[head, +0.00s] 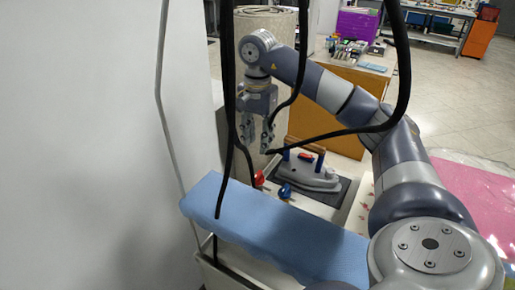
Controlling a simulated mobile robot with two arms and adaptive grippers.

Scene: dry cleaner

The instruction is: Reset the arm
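My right arm comes in from the lower right and bends over to the left. My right gripper (257,143) hangs pointing down in the middle of the head view, above and behind the blue padded board. Its two fingers are apart, with nothing seen between them. A black hose passes close by the fingers. My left arm and gripper are not in view.
A grey iron (308,178) with a wooden handle stands on a dark mat, right of and below the gripper. The blue padded board (270,225) lies in front. Black hoses hang around my arm. A white wall (90,140) fills the left side.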

